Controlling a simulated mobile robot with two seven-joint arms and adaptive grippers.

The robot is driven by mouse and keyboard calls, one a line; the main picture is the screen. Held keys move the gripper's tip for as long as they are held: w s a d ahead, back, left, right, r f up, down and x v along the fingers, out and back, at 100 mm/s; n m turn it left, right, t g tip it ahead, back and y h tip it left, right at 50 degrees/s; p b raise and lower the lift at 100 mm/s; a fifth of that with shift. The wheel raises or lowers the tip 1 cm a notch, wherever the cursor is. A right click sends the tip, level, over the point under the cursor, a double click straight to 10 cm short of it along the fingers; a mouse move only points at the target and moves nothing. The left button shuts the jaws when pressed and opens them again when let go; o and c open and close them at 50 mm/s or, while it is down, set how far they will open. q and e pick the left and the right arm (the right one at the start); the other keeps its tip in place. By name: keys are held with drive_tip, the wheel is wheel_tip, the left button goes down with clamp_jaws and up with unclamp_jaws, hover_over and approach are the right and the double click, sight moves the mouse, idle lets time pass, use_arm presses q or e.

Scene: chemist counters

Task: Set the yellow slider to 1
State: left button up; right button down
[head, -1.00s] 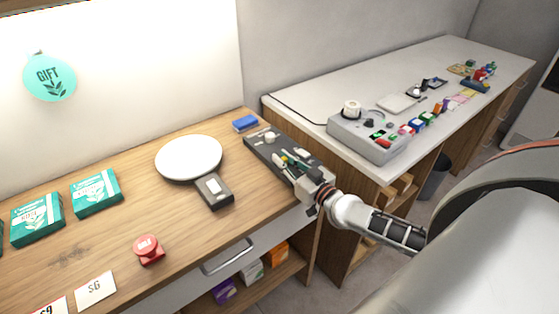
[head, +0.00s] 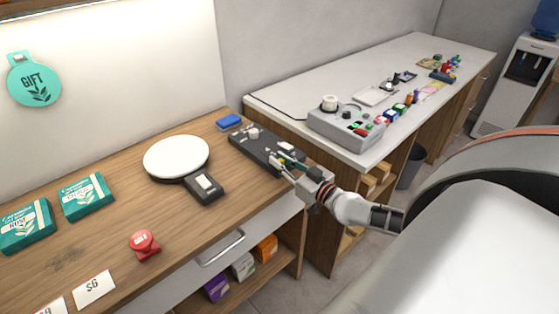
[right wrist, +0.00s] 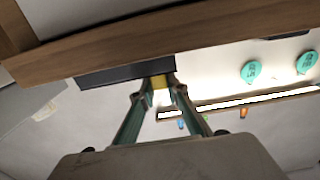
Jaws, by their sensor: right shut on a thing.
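The dark control panel (head: 254,147) lies on the wooden counter near its right end, with a pale knob and small switches on top. My right gripper (head: 284,165) reaches over the panel's front part from the right. In the right wrist view its two fingers (right wrist: 164,88) are closed on the yellow slider (right wrist: 160,82), at the edge of the dark panel (right wrist: 120,74). In the head view the fingers largely hide the slider, and I cannot read its setting or any scale. My left gripper is not in view.
A red stamp-like item (head: 144,245) and teal boxes (head: 86,197) are farther left. A grey machine (head: 345,127) stands on the white counter behind.

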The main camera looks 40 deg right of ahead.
drive_tip(key=shift+f, duration=0.1)
drive_tip(key=c, duration=2)
unclamp_jaws()
drive_tip(key=shift+s, duration=0.1)
drive_tip(key=shift+o, duration=0.2)
drive_tip(key=s+d, duration=0.1)
drive_tip(key=s, duration=1.1)
drive_tip(key=s+a+f+n+g, duration=0.1)
drive_tip(key=s+a+f+g, duration=0.2)
drive_tip(key=a+f, duration=0.7)
drive_tip(key=s+a+f+n+g+y, duration=0.1)
drive_tip(key=s+a+f+g, duration=0.3)
drive_tip(key=a+f, duration=0.7)
drive_tip(key=s+a+n, duration=0.1)
drive_tip(key=s+a, duration=0.1)
drive_tip(key=a, duration=0.1)
drive_tip(key=shift+s+a+n+y, duration=0.25)
drive_tip(key=shift+s+n+y, duration=0.05)
drive_tip(key=shift+s, duration=0.05)
